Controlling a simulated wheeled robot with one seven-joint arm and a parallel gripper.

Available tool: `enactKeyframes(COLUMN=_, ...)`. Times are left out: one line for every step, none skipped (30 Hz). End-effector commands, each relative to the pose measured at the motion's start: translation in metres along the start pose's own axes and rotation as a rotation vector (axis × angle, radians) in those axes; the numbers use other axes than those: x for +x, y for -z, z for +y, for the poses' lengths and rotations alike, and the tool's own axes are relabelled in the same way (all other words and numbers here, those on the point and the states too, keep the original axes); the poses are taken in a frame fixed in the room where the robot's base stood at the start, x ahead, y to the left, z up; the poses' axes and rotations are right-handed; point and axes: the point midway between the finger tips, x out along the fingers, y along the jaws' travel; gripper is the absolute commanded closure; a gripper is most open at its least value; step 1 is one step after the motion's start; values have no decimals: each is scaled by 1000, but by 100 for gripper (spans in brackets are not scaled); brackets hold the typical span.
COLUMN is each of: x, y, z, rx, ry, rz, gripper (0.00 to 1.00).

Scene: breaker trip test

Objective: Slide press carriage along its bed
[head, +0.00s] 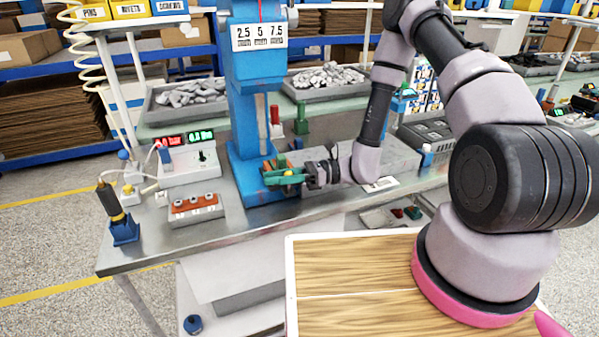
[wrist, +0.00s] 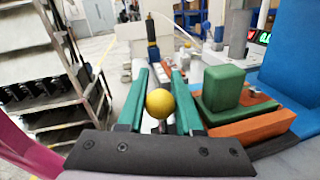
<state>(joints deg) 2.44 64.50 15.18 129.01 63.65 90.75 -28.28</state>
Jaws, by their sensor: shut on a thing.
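The blue press (head: 258,95) stands on the steel bench, with a 2.5 / 5 / 7.5 label on its head. At its foot is the press carriage, an orange slab with a green block on top; in the wrist view the carriage (wrist: 250,127) is right of my fingers. My gripper (head: 284,178) is low at the press base, and its green fingers also show in the wrist view (wrist: 160,85). They are shut on a yellow ball knob (wrist: 160,103) on a short stem, beside the carriage. The head view mostly hides the knob and bed behind my gripper.
An orange strip with several round parts (head: 195,207), a tester with lit displays (head: 188,160) and a screwdriver in a blue holder (head: 119,218) stand left on the bench (head: 250,226). Grey bins of parts (head: 187,97) are behind. Bare bench lies in front of the press.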

Motion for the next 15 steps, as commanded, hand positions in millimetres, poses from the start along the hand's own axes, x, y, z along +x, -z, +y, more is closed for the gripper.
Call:
enactKeyframes(x=9, y=0, z=3, rx=2, ry=-3, rz=-1, gripper=100)
enactKeyframes(x=14, y=0, z=4, rx=2, ry=-4, rz=-1, gripper=100)
enactKeyframes(x=19, y=1, z=5, rx=2, ry=-3, rz=-1, gripper=100)
enactKeyframes(x=22, y=1, z=5, rx=1, ry=-3, rz=0, gripper=100)
enactKeyframes(x=25, y=1, z=6, rx=1, ry=-2, rz=0, gripper=100)
enactKeyframes(x=28, y=1, z=6, rx=0, ry=-2, rz=0, gripper=100)
enactKeyframes(x=31, y=1, z=7, rx=0, ry=-2, rz=0, gripper=100)
enactKeyframes(x=33, y=1, z=7, rx=0, ry=-2, rz=-1, gripper=100)
enactKeyframes(x=35, y=1, z=7, rx=0, ry=-2, rz=-1, gripper=100)
enactKeyframes(x=36, y=1, z=8, rx=0, ry=-1, rz=-1, gripper=100)
enactKeyframes(x=38, y=1, z=8, rx=0, ry=-1, rz=-1, gripper=100)
enactKeyframes(x=39, y=1, z=8, rx=0, ry=-1, rz=-1, gripper=100)
enactKeyframes(x=39, y=1, z=8, rx=0, ry=-1, rz=-1, gripper=100)
enactKeyframes(x=40, y=1, z=8, rx=0, ry=-1, rz=-1, gripper=100)
enactKeyframes(x=40, y=1, z=8, rx=0, ry=-1, rz=-1, gripper=100)
